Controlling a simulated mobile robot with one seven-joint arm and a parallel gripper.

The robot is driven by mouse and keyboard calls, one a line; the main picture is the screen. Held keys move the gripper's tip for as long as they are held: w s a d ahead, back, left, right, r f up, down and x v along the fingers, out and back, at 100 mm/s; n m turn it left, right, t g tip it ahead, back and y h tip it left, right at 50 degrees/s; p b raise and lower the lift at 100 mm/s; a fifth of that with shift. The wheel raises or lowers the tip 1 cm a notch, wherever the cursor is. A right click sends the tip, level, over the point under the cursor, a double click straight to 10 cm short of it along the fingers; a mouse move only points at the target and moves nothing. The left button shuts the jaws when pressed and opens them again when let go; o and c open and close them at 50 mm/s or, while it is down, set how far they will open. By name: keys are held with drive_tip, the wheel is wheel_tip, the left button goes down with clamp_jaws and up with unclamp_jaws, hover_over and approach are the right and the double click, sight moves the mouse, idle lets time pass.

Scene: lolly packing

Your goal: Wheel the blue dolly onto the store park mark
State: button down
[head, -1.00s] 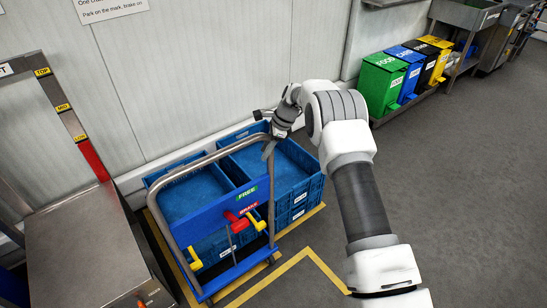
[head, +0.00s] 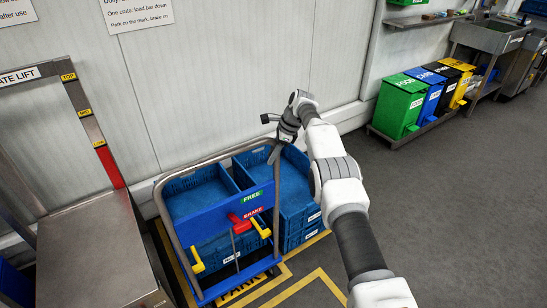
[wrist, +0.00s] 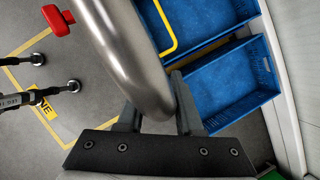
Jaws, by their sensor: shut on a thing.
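The blue dolly (head: 215,222) stands by the wall, with a grey tubular push handle (head: 163,215) and blue crates (head: 190,212) behind its panel. My gripper (head: 275,152) is shut on the handle's upper right corner; the wrist view shows the fingers (wrist: 158,118) around the tube (wrist: 135,45). A red lever (head: 240,222) sits beside the BRAKE label, below the FREE label. The park mark (head: 240,291), a yellow floor outline with PARK lettering, shows at the dolly's near end. The dolly and crates hide much of it.
A metal crate lift (head: 80,245) stands close on the left. Another yellow floor outline (head: 318,272) lies to the right. Several coloured bins (head: 403,105) stand along the wall at right. Grey floor (head: 455,210) is clear at right.

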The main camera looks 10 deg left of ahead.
drive_tip(key=shift+a, duration=0.1)
drive_tip(key=shift+c, duration=2.4)
unclamp_jaws()
drive_tip(key=s+d+r+n+t+h+p, duration=0.1)
drive_tip(key=s+d+r+n+p, duration=0.3)
drive_tip(key=r, duration=1.1)
drive_tip(key=s+d+r+m+b, duration=0.15)
drive_tip(key=d+r, duration=0.55)
drive_tip(key=r, duration=0.7)
drive_tip(key=s+d+r+n+t+h+p, duration=0.1)
drive_tip(key=s+d+r+n, duration=0.15)
drive_tip(key=s+r, duration=0.3)
drive_tip(key=s+d+r+n+t, duration=0.1)
drive_tip(key=s+d+r+n, duration=0.2)
drive_tip(key=s, duration=0.4)
drive_tip(key=s+d+r+n+t+h, duration=0.1)
drive_tip(key=s+d+n+h, duration=0.2)
drive_tip(key=s, duration=1.3)
drive_tip(key=s+d+f+n, duration=0.1)
drive_tip(key=s+f+n, duration=0.2)
drive_tip(key=s, duration=0.3)
drive_tip(key=s+d+f+n+t, duration=0.1)
drive_tip(key=s+f+n, duration=0.1)
drive_tip(key=s+f, duration=0.2)
drive_tip(key=s+p, duration=0.1)
drive_tip(key=s, duration=0.2)
drive_tip(key=shift+d+n, duration=0.35)
drive_tip(key=shift+n, duration=0.05)
